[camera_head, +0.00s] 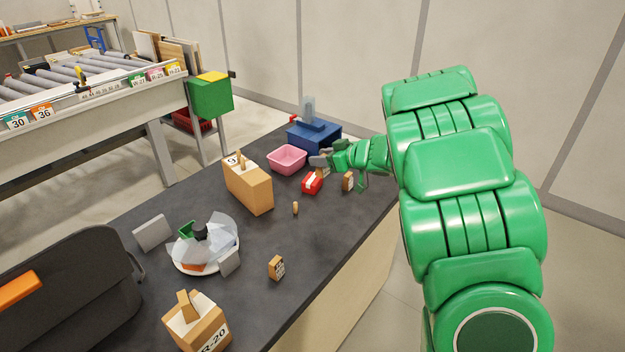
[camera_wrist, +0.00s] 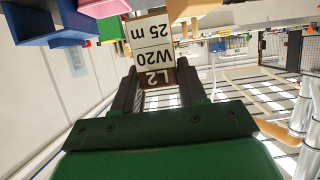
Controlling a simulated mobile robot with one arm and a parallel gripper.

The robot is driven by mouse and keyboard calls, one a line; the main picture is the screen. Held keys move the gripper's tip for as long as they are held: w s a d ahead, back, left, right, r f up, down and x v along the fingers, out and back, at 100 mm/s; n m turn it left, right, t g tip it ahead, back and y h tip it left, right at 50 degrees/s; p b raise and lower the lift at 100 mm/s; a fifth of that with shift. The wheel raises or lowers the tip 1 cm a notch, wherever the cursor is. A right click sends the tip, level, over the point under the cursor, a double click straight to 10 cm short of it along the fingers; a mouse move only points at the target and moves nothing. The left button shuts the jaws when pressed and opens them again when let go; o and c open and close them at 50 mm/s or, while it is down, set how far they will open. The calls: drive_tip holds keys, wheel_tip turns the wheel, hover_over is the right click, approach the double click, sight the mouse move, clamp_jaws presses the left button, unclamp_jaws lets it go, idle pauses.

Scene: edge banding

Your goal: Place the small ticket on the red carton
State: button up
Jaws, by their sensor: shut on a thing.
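The red carton (camera_head: 311,184), with a white patch on it, stands on the dark worktop just below my gripper (camera_head: 321,160) in the head view. In the wrist view my gripper (camera_wrist: 160,88) is shut on a small ticket (camera_wrist: 152,42), a brown piece with a white label that reads upside down "L2 W20 25 m". In the head view a bit of brown shows under the fingers, above the carton. Whether the ticket touches the carton cannot be told.
A small labelled block (camera_head: 348,181) stands right of the carton. A pink bin (camera_head: 287,158) and a blue box (camera_head: 314,138) are behind it. A tall cardboard box (camera_head: 249,190) stands left. A white bowl (camera_head: 183,262) and another labelled block (camera_head: 276,267) are nearer.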

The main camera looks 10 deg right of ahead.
drive_tip(key=shift+w+a+r, duration=0.25)
drive_tip(key=shift+w+a, duration=0.05)
drive_tip(key=shift+w, duration=0.4)
hover_over(312, 178)
drive_tip(key=shift+s+f, duration=0.15)
drive_tip(key=shift+f, duration=4.6)
drive_tip(key=shift+f, duration=0.55)
wheel_tip(312, 178, down, 2)
drive_tip(key=shift+f, duration=0.25)
